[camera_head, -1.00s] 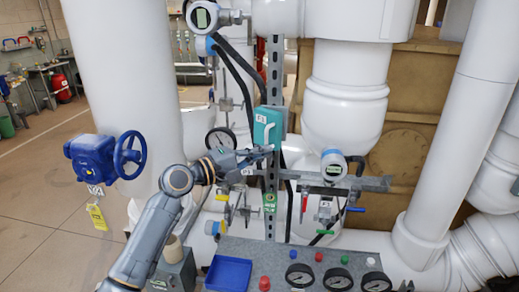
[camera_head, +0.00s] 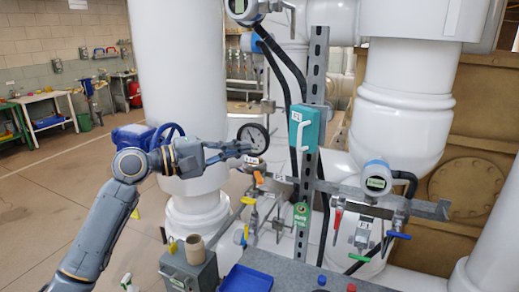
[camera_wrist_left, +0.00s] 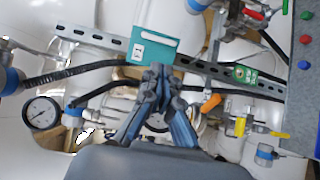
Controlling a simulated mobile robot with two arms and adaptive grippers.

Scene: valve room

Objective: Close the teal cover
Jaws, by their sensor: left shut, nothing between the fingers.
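The teal cover (camera_head: 310,132), with a white handle and a small label, is on an upright slotted metal rail. It looks flush with its housing, with no clear gap. In the left wrist view the teal cover (camera_wrist_left: 150,52) shows just beyond the fingertips, its handle along the top edge. My left gripper (camera_head: 246,150) is to the left of the cover and a little below it, apart from it in the head view. In the wrist view the fingers (camera_wrist_left: 158,76) are together, with nothing between them. My right gripper is in neither view.
A round gauge (camera_head: 253,138) is just behind the left fingers. Black hoses (camera_head: 289,75) run beside the rail. Below are an orange lever (camera_head: 259,178), a green tag (camera_head: 302,213) and a grey panel with a blue tray (camera_head: 247,279). Large white pipes stand on both sides.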

